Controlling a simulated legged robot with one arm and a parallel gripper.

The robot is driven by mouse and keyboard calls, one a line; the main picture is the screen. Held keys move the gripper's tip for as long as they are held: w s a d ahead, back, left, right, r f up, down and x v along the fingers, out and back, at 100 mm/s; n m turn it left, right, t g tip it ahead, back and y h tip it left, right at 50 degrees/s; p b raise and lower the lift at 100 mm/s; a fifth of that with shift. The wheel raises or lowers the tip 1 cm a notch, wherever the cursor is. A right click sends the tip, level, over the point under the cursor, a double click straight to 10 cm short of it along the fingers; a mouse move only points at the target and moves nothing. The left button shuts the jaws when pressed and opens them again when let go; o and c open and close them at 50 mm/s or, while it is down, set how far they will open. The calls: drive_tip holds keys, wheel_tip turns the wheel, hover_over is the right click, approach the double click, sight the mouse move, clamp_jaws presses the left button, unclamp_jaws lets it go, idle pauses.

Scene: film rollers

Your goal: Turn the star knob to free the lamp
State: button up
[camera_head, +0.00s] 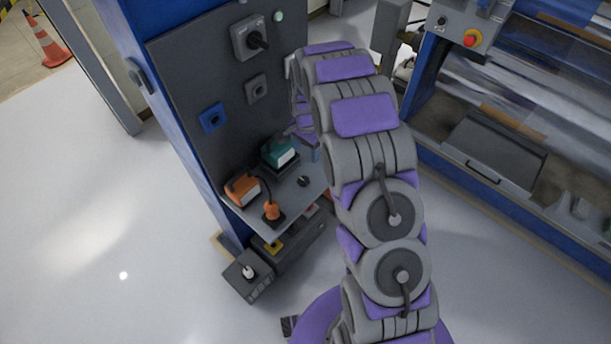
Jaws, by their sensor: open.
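My arm rises through the middle of the view and bends down toward the grey panel. My gripper (306,138) shows only in part beside the panel, above the shelf's right side; it looks open and empty. A small dark knob (303,181) stands on the grey shelf (296,201), just below my gripper and apart from it. It may be the star knob, but its shape is too small to tell. An orange upright piece (272,210) on a dark base stands at the shelf's front. I cannot tell which piece is the lamp.
An orange box (242,188) and a teal box (279,153) stand on the shelf. The panel (185,75) carries a rotary switch (250,38) and a blue socket (212,118). Dark boxes (248,276) lie below.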

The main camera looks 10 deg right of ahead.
approach(304, 179)
drive_tip(key=shift+a+b, duration=0.4)
drive_tip(key=shift+a, duration=0.05)
drive_tip(key=f, duration=0.5)
drive_tip(key=d+f+b, duration=0.1)
drive_tip(key=f, duration=0.2)
drive_tip(key=shift+d, duration=0.1)
drive_tip(key=shift+a+f, duration=0.25)
drive_tip(key=shift+a, duration=0.2)
drive_tip(key=shift+d, duration=0.35)
drive_tip(key=c, duration=0.5)
drive_tip(key=shift+a, duration=0.1)
drive_tip(key=c, duration=0.6)
